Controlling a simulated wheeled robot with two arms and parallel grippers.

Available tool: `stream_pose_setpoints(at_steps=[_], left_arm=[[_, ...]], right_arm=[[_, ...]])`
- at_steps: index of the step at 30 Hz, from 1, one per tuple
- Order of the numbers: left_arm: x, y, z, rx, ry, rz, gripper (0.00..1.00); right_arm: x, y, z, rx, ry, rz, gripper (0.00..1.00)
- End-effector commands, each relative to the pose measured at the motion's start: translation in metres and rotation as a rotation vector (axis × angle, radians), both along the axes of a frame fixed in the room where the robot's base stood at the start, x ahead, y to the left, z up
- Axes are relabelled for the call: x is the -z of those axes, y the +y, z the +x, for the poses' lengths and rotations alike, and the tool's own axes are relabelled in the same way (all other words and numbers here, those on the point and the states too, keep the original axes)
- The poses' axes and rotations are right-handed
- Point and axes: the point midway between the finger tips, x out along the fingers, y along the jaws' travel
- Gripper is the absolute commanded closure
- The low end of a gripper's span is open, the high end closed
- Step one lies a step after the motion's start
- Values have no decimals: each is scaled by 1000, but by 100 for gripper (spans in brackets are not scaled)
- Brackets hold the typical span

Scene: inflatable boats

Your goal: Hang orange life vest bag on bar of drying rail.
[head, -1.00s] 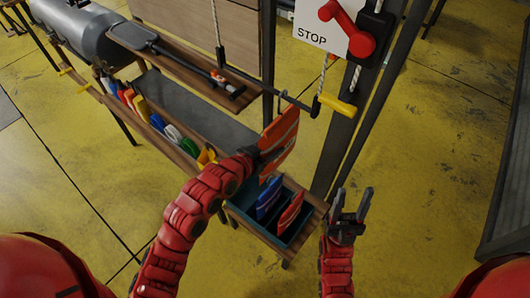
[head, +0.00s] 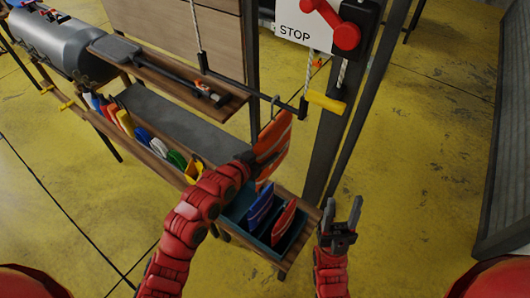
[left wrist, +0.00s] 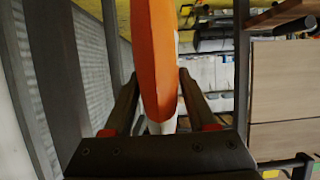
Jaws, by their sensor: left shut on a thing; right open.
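The orange life vest bag (head: 275,140) is held upright by my left gripper (head: 256,160), above the right end of the bench. In the left wrist view the bag (left wrist: 154,60) stands between the two fingers. A grey hook (head: 275,99) shows at the bag's top, close to the dark bar (head: 255,94) of the drying rail. I cannot tell whether the hook is over the bar or only beside it. The bar hangs on ropes. My right gripper (head: 341,210) is open and empty, right of the bench.
A teal bin (head: 238,215) on the bench end holds a blue bag (head: 260,205) and a red-orange bag (head: 285,218). Several coloured items stand along the bench. A yellow handle (head: 325,102), a STOP sign (head: 295,32) and a dark post (head: 325,150) are right of the bar.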

Motion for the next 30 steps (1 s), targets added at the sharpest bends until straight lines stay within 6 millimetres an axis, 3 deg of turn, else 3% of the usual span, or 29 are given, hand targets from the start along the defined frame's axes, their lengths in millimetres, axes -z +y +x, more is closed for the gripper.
stream_pose_setpoints(at_steps=[6,7,12,23,30], left_arm=[[-1,0,0,0,-3,-1,100],[-1,0,0,0,-3,-1,41],[-1,0,0,0,-2,-1,10],[0,1,-1,-1,0,0,8],[-8,17,-21,-3,-3,-1,8]], right_arm=[[0,0,0,0,0,0,50],[0,0,0,0,0,0,50],[0,0,0,0,0,0,50],[1,0,0,0,0,0,50],[11,0,0,0,0,0,50]])
